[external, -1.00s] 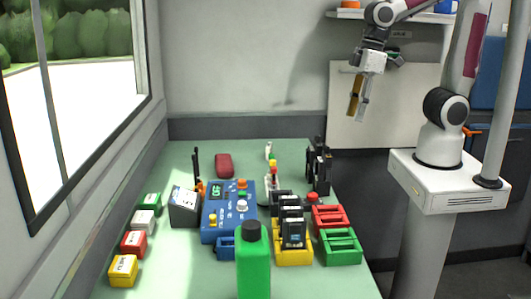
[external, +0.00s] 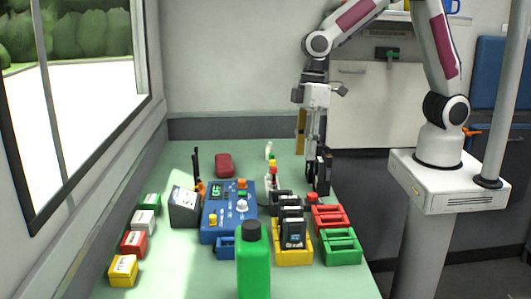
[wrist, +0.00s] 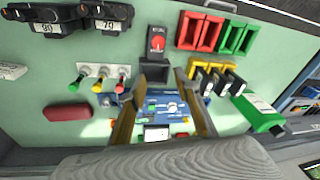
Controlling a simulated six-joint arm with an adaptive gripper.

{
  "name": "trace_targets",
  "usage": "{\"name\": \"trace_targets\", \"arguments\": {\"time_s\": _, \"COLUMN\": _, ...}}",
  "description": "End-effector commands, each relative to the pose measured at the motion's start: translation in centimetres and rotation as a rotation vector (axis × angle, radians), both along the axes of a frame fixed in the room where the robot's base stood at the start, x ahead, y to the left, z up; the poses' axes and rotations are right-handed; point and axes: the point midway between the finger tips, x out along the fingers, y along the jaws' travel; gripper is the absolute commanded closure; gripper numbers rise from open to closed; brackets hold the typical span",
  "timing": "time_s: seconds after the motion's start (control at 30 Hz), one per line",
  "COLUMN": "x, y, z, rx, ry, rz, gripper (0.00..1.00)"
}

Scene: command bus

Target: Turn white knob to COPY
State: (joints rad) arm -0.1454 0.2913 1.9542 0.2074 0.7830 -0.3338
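The blue console (external: 219,226) stands in the middle of the green table, with a green-lit display and several coloured controls. The white knob (external: 242,206) is on its right part; the lettering around it is too small to read. In the wrist view the console (wrist: 187,104) lies between my fingers, with the white knob (wrist: 172,107) near its middle. My gripper (external: 309,152) is open and empty, pointing down above the table's back right, well above and to the right of the console. The wrist view shows its two fingers (wrist: 160,78) spread apart.
A green bottle (external: 253,270) stands in front of the console. Yellow (external: 293,258), red (external: 330,222) and green (external: 341,247) trays lie to its right. Black radios (external: 320,175) stand beneath my gripper. A dark box (external: 184,208) and several small coloured boxes are left.

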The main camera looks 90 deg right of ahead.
Motion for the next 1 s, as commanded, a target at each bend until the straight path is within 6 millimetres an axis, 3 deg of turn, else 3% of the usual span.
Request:
{"name": "trace_targets", "arguments": {"time_s": 0.2, "x": 3.9, "y": 1.9, "z": -2.7, "rx": 0.019, "ry": -0.019, "rz": 0.082, "gripper": 0.68}}
{"name": "trace_targets", "arguments": {"time_s": 0.5, "x": 8.7, "y": 4.0, "z": -4.8, "rx": 0.041, "ry": -0.085, "rz": 0.194, "gripper": 0.68}}
{"name": "trace_targets", "arguments": {"time_s": 0.63, "x": 11.2, "y": 4.8, "z": -4.5, "rx": 0.049, "ry": -0.142, "rz": 0.251, "gripper": 0.68}}
{"name": "trace_targets", "arguments": {"time_s": 0.8, "x": 13.5, "y": 5.4, "z": -2.8, "rx": 0.049, "ry": -0.226, "rz": 0.323, "gripper": 0.68}}
{"name": "trace_targets", "arguments": {"time_s": 1.0, "x": 14.2, "y": 5.6, "z": -2.4, "rx": 0.035, "ry": -0.266, "rz": 0.398, "gripper": 0.68}}
